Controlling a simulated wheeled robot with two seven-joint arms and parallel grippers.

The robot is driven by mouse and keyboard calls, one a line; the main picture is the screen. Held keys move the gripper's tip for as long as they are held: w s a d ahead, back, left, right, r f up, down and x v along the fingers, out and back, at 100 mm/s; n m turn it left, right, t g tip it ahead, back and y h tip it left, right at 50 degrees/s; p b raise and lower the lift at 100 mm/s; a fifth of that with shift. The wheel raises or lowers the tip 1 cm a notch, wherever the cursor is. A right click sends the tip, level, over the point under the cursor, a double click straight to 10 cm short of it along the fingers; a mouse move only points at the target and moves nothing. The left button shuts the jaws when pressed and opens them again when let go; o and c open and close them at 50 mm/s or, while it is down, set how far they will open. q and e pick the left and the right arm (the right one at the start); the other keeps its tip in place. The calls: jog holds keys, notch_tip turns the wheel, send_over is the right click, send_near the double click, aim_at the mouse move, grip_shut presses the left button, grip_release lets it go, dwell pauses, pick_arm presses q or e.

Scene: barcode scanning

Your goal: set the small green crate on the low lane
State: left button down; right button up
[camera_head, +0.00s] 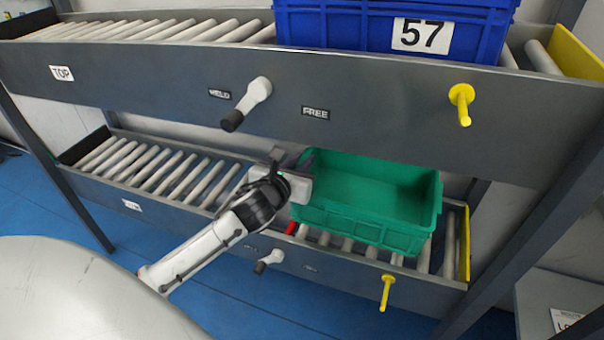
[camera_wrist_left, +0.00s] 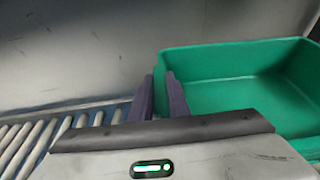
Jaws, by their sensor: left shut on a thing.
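The small green crate (camera_head: 375,215) is at the right part of the low lane (camera_head: 150,200), over its rollers, open side up and empty as far as I see. Rollers show below its front edge; I cannot tell whether its base touches them. My left gripper (camera_head: 290,160) is shut on the crate's left wall. In the left wrist view, the gripper (camera_wrist_left: 160,80) has one finger outside the green crate (camera_wrist_left: 230,75) and one inside. My right gripper is not in view.
The top lane (camera_head: 150,75) runs above the crate and carries a blue crate (camera_head: 340,30) marked 57. A grey lever (camera_head: 268,262) and a yellow peg (camera_head: 386,292) stick out from the low lane's front rail. Rollers on the low lane's left are bare.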

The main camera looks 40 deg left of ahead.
pick_arm(q)
notch_tip(320, 180, down, 3)
jog(key=shift+f+b, duration=0.1)
jog(key=shift+b, duration=0.55)
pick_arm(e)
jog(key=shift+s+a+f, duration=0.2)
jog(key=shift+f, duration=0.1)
pick_arm(q)
jog(key=shift+f, duration=0.25)
jog(key=shift+f, duration=0.1)
jog(key=c, duration=1.7)
grip_release()
jog(key=shift+s+f, duration=0.1)
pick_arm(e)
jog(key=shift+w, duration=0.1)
